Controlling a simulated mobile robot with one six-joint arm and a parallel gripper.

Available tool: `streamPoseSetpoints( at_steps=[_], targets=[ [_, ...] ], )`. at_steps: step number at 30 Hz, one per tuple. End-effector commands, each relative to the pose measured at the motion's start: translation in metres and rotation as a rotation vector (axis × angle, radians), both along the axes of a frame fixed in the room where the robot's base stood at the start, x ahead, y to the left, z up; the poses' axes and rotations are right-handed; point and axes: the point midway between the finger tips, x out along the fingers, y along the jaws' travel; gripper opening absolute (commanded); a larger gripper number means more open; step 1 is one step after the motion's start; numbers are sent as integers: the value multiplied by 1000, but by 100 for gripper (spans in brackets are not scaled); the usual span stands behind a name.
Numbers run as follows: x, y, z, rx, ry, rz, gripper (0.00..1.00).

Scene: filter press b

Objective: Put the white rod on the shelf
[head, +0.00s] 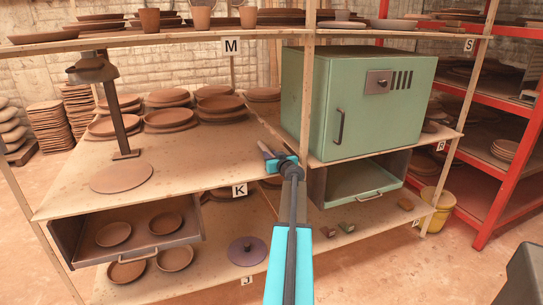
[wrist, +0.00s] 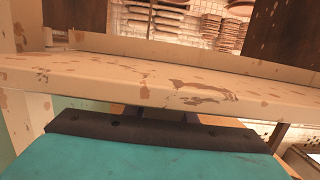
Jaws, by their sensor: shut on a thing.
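My gripper (head: 268,153) is at the front of the middle shelf (head: 75,185), near the post beside the green cabinet. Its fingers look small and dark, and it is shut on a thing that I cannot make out. No white rod shows clearly in either view. The wrist view is filled by the pale, stained edge of a shelf board (wrist: 150,80), close beyond the teal and black body of my gripper. My fingertips are mostly hidden there behind that body and the board.
A green cabinet (head: 360,100) stands right of the post, with an open green drawer (head: 362,180) below. Clay plates (head: 170,118) stand at the back of the middle shelf, and a dark lamp (head: 118,115) at its left. A drawer (head: 70,240) juts out at lower left. Red racking (head: 515,180) stands right.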

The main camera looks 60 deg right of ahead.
Motion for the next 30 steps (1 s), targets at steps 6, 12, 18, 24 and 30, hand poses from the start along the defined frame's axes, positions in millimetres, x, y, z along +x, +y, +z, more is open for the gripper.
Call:
streamPoseSetpoints(
  at_steps=[6,12,18,24,30],
  targets=[
    [0,0,-1,-1,-1,0,0],
    [0,0,-1,1,-1,0,32],
    [0,0,-1,1,-1,0,42],
    [-1,0,-1,1,0,-1,42],
    [-1,0,2,1,0,-1,42]
  ],
)
